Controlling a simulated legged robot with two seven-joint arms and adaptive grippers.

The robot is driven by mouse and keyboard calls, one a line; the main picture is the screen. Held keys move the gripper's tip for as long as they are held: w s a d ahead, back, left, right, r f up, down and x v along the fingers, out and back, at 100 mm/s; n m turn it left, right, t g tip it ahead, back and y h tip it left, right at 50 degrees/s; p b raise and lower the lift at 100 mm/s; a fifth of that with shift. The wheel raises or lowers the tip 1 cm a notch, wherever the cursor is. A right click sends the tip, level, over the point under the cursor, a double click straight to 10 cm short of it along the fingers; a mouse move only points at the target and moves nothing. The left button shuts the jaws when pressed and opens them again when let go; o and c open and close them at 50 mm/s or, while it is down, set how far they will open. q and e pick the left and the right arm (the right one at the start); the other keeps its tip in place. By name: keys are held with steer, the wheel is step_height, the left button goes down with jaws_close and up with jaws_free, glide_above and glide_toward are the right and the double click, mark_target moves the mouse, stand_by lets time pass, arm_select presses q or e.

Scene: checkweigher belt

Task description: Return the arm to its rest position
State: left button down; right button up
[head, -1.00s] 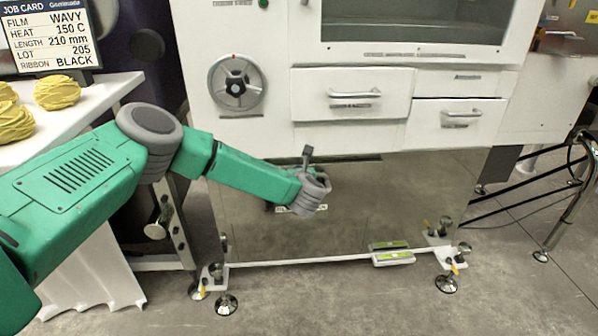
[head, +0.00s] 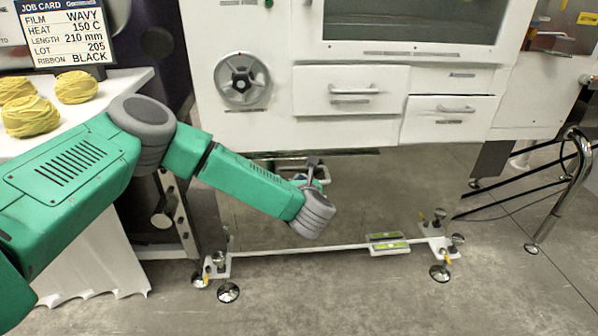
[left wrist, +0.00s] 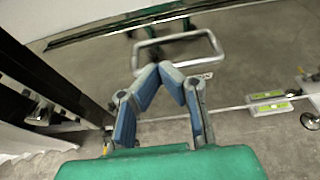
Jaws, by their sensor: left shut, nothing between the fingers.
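My left arm (head: 248,184) is green with grey joints and comes in from the left in the head view. It reaches down in front of the lower steel panel of the white machine. In the left wrist view my left gripper (left wrist: 172,70) has blue pads, and its fingertips meet with nothing between them. A silver bar handle (left wrist: 180,45) shows just beyond the fingertips there; I cannot tell whether they touch. In the head view the gripper fingers are mostly hidden behind the grey wrist. My right gripper is not in view.
The white machine (head: 300,130) has a handwheel (head: 242,80), a left drawer (head: 350,90) and a right drawer (head: 450,118). Yellow noodle nests (head: 30,116) sit on a white table at left. A green level (head: 388,243) lies low by the machine's base. A metal rail (head: 575,190) stands at right.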

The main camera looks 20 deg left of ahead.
arm_select(q)
steer(key=s+d+f+m+h+p, duration=0.45)
steer(key=s+d+m+h, duration=0.25)
steer(key=s+d+m, duration=0.65)
steer(key=s+d+f+m+g+h+p, duration=0.2)
steer(key=s+f+m+g+h, duration=0.15)
steer(key=s+m, duration=0.8)
arm_select(e)
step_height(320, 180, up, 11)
steer(key=p, duration=0.4)
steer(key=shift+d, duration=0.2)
arm_select(q)
steer(key=s+a+r+m+g+y, duration=0.1)
steer(key=s+a+m+g, duration=0.3)
steer(key=s+m, duration=0.5)
steer(key=s+a+r+m+g+y, duration=0.2)
steer(key=s+a+m+g, duration=0.2)
steer(key=s+a+m, duration=0.4)
steer(key=s+a, duration=0.1)
steer(key=s, duration=0.2)
steer(key=shift+s+a+m, duration=0.2)
steer(key=shift+s+m, duration=0.05)
steer(key=shift+m, duration=0.15)
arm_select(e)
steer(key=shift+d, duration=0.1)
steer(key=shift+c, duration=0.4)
